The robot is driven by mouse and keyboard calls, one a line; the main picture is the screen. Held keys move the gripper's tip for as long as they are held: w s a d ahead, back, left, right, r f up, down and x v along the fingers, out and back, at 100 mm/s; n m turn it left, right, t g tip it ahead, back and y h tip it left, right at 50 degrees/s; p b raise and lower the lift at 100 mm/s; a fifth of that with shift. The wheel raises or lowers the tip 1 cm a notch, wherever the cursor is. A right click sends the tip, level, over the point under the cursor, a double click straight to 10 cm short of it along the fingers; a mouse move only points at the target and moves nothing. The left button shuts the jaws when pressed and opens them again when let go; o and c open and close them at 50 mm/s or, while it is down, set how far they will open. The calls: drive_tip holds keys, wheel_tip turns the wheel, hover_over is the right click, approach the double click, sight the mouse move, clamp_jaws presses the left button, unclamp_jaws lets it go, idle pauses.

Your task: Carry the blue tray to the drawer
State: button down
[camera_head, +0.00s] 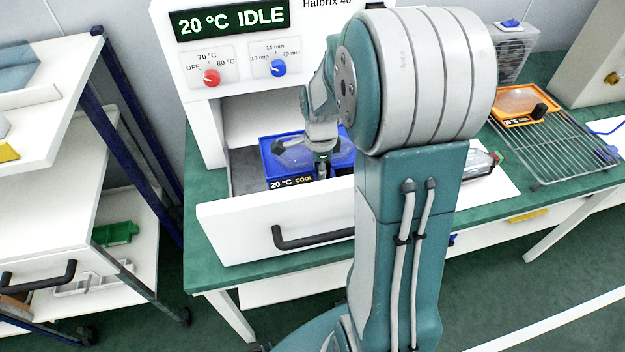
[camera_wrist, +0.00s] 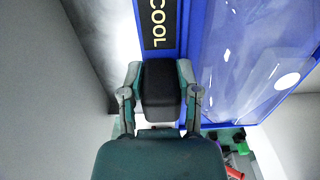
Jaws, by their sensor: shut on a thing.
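The blue tray (camera_head: 268,163) is within the walls of the open white drawer (camera_head: 240,232), toward its back. It holds a clear lens-like part and has a black label reading "20 °C COOL". In the wrist view the tray (camera_wrist: 190,75) shows its blue rim, clear part and black grip block (camera_wrist: 160,88). My gripper (camera_head: 322,168) reaches down into the drawer. In the wrist view, the fingers (camera_wrist: 160,100) are shut on the block from both sides. My arm hides the drawer's right part. I cannot tell whether the tray touches the drawer floor.
The white machine (camera_head: 300,20) above the drawer reads "20 °C IDLE", with a red knob (camera_head: 211,77) and a blue knob (camera_head: 278,68). An orange tray (camera_head: 508,119) sits on a wire rack (camera_head: 565,150) at right. A shelved cart (camera_head: 75,215) stands at left.

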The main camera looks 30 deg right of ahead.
sight(313, 175)
drive_tip(key=shift+w+a+f, duration=0.3)
drive_tip(key=shift+w+f, duration=0.1)
drive_tip(key=shift+f, duration=0.3)
drive_tip(key=f, duration=0.3)
drive_tip(key=shift+w+a+f, duration=0.15)
drive_tip(key=shift+a+f, duration=0.1)
drive_tip(key=shift+a, duration=0.05)
drive_tip(key=shift+c, duration=1.7)
unclamp_jaws()
